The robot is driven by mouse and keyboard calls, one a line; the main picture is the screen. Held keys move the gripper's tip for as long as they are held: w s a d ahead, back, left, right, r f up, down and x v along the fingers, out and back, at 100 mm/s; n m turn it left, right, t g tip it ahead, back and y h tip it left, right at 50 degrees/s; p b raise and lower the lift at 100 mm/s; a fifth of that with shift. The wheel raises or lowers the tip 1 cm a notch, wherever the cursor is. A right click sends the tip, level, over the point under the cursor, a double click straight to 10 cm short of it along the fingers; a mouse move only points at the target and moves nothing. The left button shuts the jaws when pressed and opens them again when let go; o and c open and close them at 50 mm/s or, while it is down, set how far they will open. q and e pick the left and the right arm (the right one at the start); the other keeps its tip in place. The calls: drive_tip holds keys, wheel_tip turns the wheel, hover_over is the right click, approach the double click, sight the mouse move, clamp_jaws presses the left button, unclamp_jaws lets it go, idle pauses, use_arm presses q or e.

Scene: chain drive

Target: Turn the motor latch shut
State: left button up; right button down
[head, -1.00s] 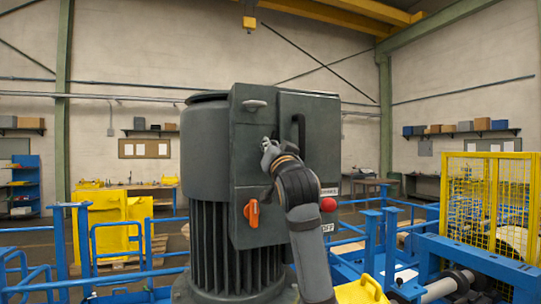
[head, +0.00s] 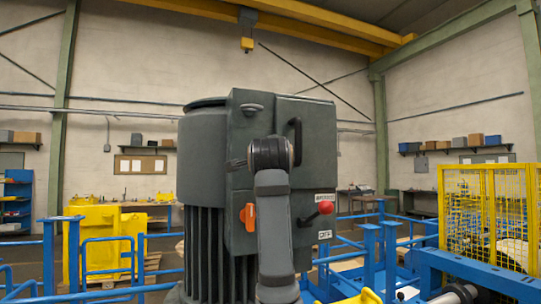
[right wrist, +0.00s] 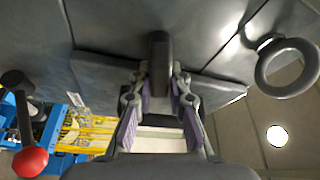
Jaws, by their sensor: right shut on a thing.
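The motor (head: 205,150) is a large dark grey unit with a finned lower body and a box on its front. My left gripper is in neither view.
The right wrist view shows a grey ring (right wrist: 287,68) right of my fingers and the red knob (right wrist: 30,161) at lower left. Yellow mesh fencing (head: 485,210) stands right.

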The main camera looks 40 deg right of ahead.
drive_tip(key=shift+f+m+g, duration=0.2)
drive_tip(key=shift+m+g, duration=0.4)
drive_tip(key=shift+m, duration=0.9)
drive_tip(key=c, duration=1.3)
unclamp_jaws()
drive_tip(key=v, duration=1.2)
drive_tip(key=shift+s+d+r, duration=0.1)
drive_tip(key=shift+r, duration=0.05)
